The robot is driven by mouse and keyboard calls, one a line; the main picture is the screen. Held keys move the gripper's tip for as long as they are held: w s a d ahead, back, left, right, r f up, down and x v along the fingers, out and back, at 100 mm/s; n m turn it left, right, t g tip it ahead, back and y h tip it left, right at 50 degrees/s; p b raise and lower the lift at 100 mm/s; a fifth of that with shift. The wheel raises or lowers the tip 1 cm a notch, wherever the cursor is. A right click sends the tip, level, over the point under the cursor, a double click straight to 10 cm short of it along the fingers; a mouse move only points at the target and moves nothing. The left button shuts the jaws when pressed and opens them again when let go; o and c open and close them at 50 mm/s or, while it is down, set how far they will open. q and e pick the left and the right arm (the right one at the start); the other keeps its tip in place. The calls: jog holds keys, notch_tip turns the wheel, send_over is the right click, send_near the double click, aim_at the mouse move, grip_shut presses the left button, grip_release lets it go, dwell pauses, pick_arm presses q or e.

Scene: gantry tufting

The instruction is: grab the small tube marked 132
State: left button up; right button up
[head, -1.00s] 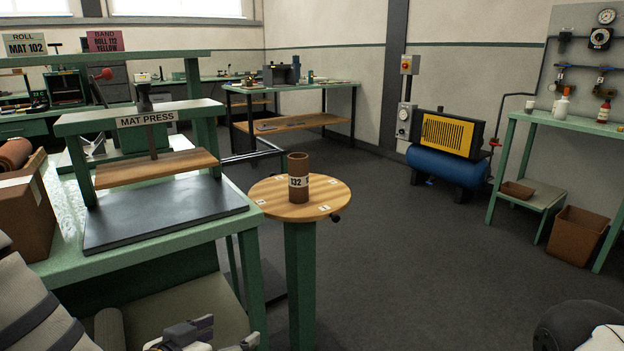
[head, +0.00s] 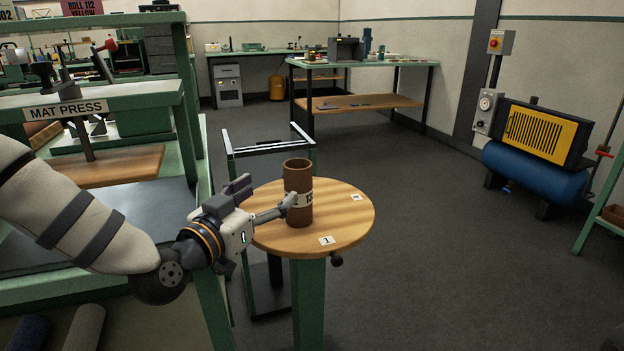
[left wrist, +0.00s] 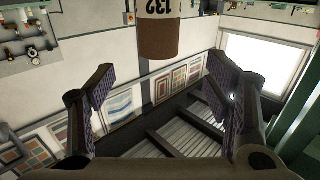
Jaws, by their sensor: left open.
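The small brown tube (head: 298,193) stands upright on the round wooden table top (head: 340,220). In the head view its white label is partly hidden by a finger. In the left wrist view the tube (left wrist: 160,38) hangs at the top centre, its label reading 132 upside down. My left gripper (head: 285,205) is at the tube's left side, with its fingers spread. In the left wrist view the fingers (left wrist: 165,85) are wide apart, with the tube beyond them and nothing held. I cannot tell from the head view whether a finger touches the tube. My right gripper is not in view.
The green mat press (head: 90,108) and its bench stand at left. A dark metal frame (head: 268,147) stands just behind the round table. A blue compressor (head: 535,172) stands at right. The floor (head: 430,240) right of the table is clear.

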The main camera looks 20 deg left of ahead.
aim_at(291, 176)
pick_arm(q)
jog(key=x, duration=0.3)
jog(key=b+x, duration=0.1)
jog(key=x, duration=0.6)
jog(key=shift+w+d+f+b, duration=0.15)
jog(key=shift+w+f+b, duration=0.1)
jog(key=shift+b, duration=0.15)
jog(key=shift+w+d+r, duration=0.1)
jog(key=shift+w+r, duration=0.05)
jog(key=shift+w, duration=0.3)
jog(key=c, duration=1.5)
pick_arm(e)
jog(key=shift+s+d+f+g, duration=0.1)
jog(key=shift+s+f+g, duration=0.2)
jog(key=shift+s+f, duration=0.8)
